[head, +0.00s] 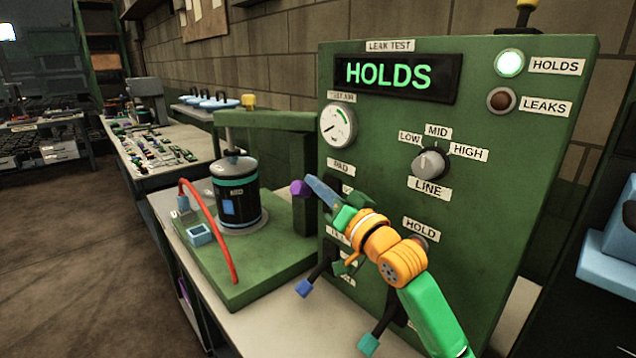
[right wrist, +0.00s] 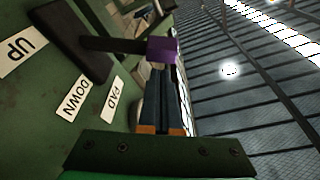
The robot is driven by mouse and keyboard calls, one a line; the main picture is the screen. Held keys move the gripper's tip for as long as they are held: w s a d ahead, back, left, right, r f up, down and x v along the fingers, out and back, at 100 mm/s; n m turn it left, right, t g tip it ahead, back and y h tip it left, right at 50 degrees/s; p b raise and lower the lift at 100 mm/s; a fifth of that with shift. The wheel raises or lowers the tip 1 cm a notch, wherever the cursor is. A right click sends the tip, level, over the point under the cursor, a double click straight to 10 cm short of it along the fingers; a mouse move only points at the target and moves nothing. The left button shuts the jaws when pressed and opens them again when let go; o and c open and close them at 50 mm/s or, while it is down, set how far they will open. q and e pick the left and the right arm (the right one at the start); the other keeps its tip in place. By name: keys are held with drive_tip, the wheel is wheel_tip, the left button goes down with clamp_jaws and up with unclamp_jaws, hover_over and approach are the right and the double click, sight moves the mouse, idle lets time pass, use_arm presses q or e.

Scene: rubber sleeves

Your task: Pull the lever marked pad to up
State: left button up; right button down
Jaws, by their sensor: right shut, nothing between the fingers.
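The pad lever has a purple knob (head: 299,187) on a dark stem, below the PAD label (head: 341,167) on the green panel. In the right wrist view the purple knob (right wrist: 162,50) is just beyond my fingertips. Its stem slants away from the UP label (right wrist: 17,51), towards the side with the DOWN label (right wrist: 76,97). My right gripper (head: 318,187) is shut and empty, its tips right at the knob. It also shows in the right wrist view (right wrist: 166,82). I cannot tell whether they touch. My right arm partly hides the panel's lower labels. My left gripper is not in view.
Levers with a blue knob (head: 303,289) and a teal knob (head: 368,344) stick out below. A clamp stand with a black cylinder (head: 236,190) and a red hose (head: 210,222) stands left. The display (head: 390,76) reads HOLDS and the green lamp (head: 510,63) is lit.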

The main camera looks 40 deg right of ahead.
idle(0.3)
drive_tip(key=shift+a+f+n+b, duration=0.2)
drive_tip(key=shift+f+n+b, duration=0.05)
drive_tip(key=shift+n+b, duration=0.15)
